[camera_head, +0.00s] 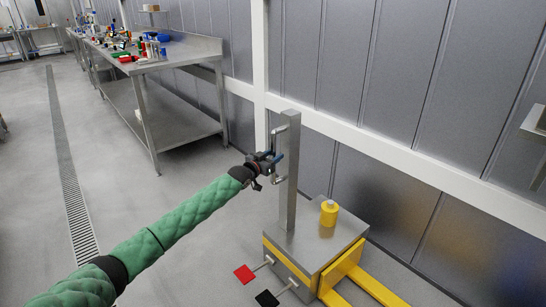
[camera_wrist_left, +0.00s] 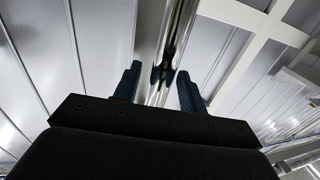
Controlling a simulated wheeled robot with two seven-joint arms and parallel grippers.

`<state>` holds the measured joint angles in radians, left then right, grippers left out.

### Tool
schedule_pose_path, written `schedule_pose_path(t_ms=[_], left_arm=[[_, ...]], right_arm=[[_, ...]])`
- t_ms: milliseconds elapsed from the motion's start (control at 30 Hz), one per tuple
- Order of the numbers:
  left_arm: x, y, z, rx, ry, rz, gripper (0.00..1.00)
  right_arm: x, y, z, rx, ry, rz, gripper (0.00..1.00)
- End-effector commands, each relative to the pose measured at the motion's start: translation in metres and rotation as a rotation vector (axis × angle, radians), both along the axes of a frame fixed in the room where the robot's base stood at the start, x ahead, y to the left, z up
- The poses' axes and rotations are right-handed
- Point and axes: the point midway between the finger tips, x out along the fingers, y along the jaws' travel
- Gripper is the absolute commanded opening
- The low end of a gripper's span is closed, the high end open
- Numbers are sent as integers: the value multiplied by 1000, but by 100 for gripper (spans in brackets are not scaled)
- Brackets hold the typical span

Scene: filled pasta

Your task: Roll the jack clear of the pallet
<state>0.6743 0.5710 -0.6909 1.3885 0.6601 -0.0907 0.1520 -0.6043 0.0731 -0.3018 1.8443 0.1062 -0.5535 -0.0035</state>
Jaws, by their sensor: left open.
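The jack (camera_head: 312,240) is a steel box with yellow trim, a tall steel mast (camera_head: 289,175) and a looped metal handle (camera_head: 276,179) on the mast's left side. A red pedal (camera_head: 244,274) and a black pedal (camera_head: 266,298) stick out in front. Yellow forks (camera_head: 375,288) run off to the lower right. No pallet shows. My left gripper (camera_head: 270,162) is open at the handle. In the left wrist view shiny upright metal (camera_wrist_left: 170,45) shows between its open fingers (camera_wrist_left: 159,72); I cannot tell whether they touch it. My right gripper is out of view.
A yellow bottle-like object (camera_head: 329,212) sits on the jack's box. A steel table (camera_head: 178,54) with several small items stands at the back left. The panelled wall (camera_head: 400,90) is close behind the jack. Floor left of the jack, around a drain grate (camera_head: 68,180), is clear.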

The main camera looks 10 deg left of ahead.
Motion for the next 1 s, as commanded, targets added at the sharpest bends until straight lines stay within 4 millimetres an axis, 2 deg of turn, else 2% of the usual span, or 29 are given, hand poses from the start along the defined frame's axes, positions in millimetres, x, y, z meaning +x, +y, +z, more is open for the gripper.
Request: schedule_pose_path(t_ms=[533,700,1000], left_arm=[[-58,28,-1,0,1,1,42],[-67,31,-1,0,1,0,42],[-69,32,-1,0,0,0,42]], right_arm=[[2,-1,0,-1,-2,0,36],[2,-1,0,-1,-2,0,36],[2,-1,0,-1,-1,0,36]])
